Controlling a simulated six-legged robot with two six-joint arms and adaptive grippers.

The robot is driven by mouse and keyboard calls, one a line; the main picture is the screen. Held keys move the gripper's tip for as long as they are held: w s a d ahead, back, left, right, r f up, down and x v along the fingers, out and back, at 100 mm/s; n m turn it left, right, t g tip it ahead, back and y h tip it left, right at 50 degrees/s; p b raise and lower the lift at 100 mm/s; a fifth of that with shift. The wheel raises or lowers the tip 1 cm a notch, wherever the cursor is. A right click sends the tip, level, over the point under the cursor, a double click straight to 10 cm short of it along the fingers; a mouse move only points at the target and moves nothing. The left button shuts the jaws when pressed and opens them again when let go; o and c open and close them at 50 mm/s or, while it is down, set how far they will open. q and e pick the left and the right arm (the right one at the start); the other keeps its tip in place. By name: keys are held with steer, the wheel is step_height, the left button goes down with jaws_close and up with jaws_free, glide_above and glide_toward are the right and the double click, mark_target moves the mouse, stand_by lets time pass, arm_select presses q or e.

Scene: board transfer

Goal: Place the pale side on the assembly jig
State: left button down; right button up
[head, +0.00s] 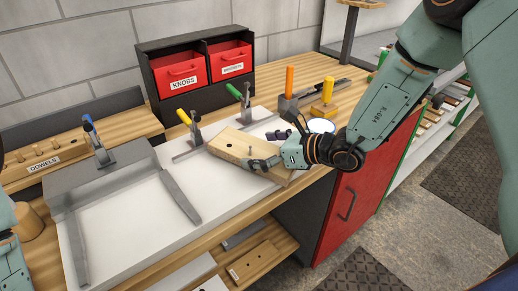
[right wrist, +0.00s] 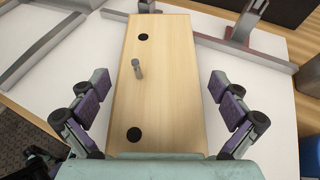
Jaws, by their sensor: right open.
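The pale side (head: 232,145) is a light wooden board lying on the right part of the white jig surface. In the right wrist view the board (right wrist: 160,95) shows two dark round holes and one short peg standing between them. My right gripper (head: 264,163) is at the board's near right part. Its fingers (right wrist: 160,108) are spread, one set on each side of the board, with visible gaps. The assembly jig (head: 125,215) is a white base with grey fences and toggle clamps. Part of the board is hidden by my gripper.
Clamps with blue (head: 88,124), yellow (head: 184,117) and green (head: 233,91) handles stand along the jig's back. Behind are red bins (head: 182,75) and a dowel rack (head: 45,160). Orange- and yellow-handled tools stand at right. The jig's left area is bare.

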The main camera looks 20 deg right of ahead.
steer(key=shift+s+r, duration=0.1)
steer(key=shift+r, duration=0.05)
steer(key=shift+r+p, duration=0.4)
steer(key=shift+p, duration=0.2)
steer(key=shift+d+r+p, duration=0.1)
steer(key=shift+r+p, duration=0.2)
steer(key=p+v, duration=0.1)
steer(key=v, duration=0.5)
steer(key=shift+p+v, duration=0.55)
steer(key=shift+v, duration=1.1)
steer(key=shift+p+v, duration=0.75)
steer(key=shift+v, duration=0.4)
steer(key=shift+s+f, duration=0.1)
steer(key=shift+f, duration=0.05)
